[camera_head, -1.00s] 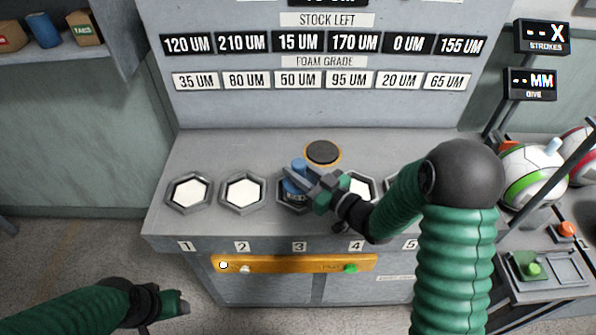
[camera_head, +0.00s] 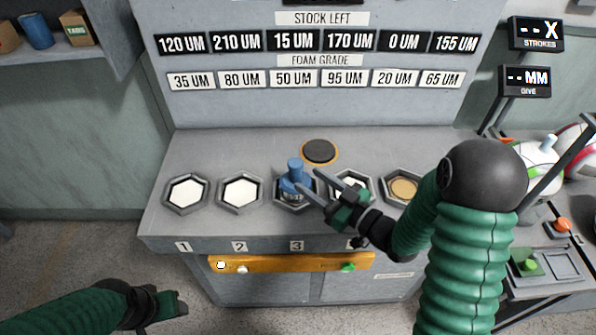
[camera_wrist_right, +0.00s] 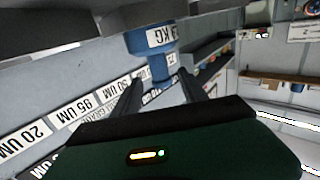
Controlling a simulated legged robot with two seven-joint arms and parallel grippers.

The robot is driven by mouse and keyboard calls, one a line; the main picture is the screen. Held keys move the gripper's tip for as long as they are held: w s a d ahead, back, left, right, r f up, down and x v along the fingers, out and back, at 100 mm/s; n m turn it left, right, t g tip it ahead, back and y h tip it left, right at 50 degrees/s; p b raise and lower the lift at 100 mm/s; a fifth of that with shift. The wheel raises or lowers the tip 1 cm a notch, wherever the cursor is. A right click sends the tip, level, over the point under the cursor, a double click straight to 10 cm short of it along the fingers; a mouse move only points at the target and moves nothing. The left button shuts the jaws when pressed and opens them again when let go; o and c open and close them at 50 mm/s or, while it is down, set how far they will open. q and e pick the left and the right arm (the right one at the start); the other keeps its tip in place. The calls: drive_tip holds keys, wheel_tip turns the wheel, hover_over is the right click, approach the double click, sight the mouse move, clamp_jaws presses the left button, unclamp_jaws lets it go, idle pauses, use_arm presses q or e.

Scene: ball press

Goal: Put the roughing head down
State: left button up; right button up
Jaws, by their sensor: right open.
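The roughing head, a blue piece with a knob on top (camera_head: 294,176), stands upright in the hexagonal holder numbered 3 (camera_head: 281,205). It also shows in the right wrist view (camera_wrist_right: 152,45), beyond the fingers, with part of a "KG" label. My right gripper (camera_head: 322,188) is open, its fingers just to the right of the blue head; whether a finger touches it I cannot tell. My left gripper (camera_head: 180,304) is low at the left, away from the bench; its fingers are too unclear to read.
Holders 1 (camera_head: 187,192) and 2 (camera_head: 239,192) hold white discs; a tan disc (camera_head: 403,188) sits farther right. A dark round pad (camera_head: 319,151) lies behind holder 3. A yellow bar (camera_head: 300,264) with buttons runs along the front. Balls (camera_head: 540,165) stand at the right.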

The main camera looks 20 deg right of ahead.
drive_tip(key=v, duration=0.5)
drive_tip(key=shift+s+d, duration=0.2)
